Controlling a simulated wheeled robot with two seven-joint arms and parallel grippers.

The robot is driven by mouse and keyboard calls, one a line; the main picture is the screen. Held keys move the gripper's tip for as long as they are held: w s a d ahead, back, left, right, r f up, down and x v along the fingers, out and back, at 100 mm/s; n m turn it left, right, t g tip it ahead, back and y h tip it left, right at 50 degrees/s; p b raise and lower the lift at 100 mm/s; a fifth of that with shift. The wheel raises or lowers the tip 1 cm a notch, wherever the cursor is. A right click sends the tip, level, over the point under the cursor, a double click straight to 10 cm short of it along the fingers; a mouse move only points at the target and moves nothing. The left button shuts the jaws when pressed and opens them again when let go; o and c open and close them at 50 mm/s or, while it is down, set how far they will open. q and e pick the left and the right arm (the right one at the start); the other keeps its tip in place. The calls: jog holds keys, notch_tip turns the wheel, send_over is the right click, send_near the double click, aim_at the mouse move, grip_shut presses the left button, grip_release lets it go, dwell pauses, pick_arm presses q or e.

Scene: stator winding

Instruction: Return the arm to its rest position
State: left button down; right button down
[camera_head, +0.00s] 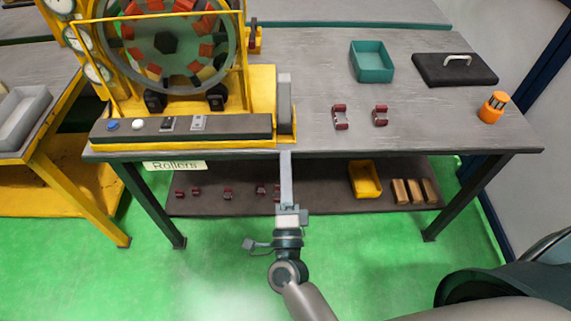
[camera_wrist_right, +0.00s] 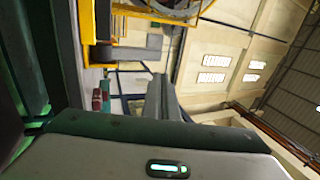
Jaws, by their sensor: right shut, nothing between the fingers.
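My right arm comes up from the bottom of the head view. Its gripper (camera_head: 286,156) is shut and empty, pointing at the front edge of the workbench (camera_head: 440,133), just below the right end of the machine's control panel (camera_head: 185,129). I cannot tell whether the fingertips touch the bench edge. In the right wrist view the grey gripper (camera_wrist_right: 165,97) shows in the middle, with the yellow machine frame (camera_wrist_right: 87,22) behind it. My left gripper is not in view.
On the bench are two dark red parts (camera_head: 340,117) (camera_head: 380,116), a teal bin (camera_head: 372,64), a black handled block (camera_head: 455,72) and an orange cylinder (camera_head: 492,108). The stator machine (camera_head: 165,45) stands at left. A lower shelf holds a yellow bin (camera_head: 364,181). Green floor lies in front.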

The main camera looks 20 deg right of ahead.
jog(key=s+a+f+n+g+y, duration=0.1)
jog(key=a+f+n+g+y, duration=0.3)
jog(key=f, duration=0.7)
jog(key=s+f+n+g+y, duration=0.15)
jog(key=f+n, duration=0.35)
jog(key=f, duration=0.7)
jog(key=s+a+f+n+g+y, duration=0.1)
jog(key=s+a+f+n+y, duration=0.3)
jog(key=f, duration=0.7)
jog(key=s+d+f+n+g, duration=0.3)
jog(key=s+f, duration=0.2)
jog(key=f, duration=0.4)
jog(key=s+d+f+n+g, duration=0.2)
jog(key=s+d+f+g, duration=0.15)
jog(key=f, duration=0.45)
jog(key=s+d+f+n+g+h, duration=0.1)
jog(key=s+d+f, duration=0.3)
jog(key=s, duration=0.5)
jog(key=s+d+f+n+g+h, duration=0.1)
jog(key=s+d+f+g, duration=0.3)
jog(key=s, duration=0.6)
jog(key=s+d+f+n+g+h, duration=0.1)
jog(key=s+d+f+n+g, duration=0.1)
jog(key=s+d+f, duration=0.3)
jog(key=s+f+n, duration=0.1)
jog(key=s+f, duration=0.1)
jog(key=s, duration=0.2)
jog(key=shift+s+f+n+b, duration=0.15)
jog(key=shift+n+b, duration=0.15)
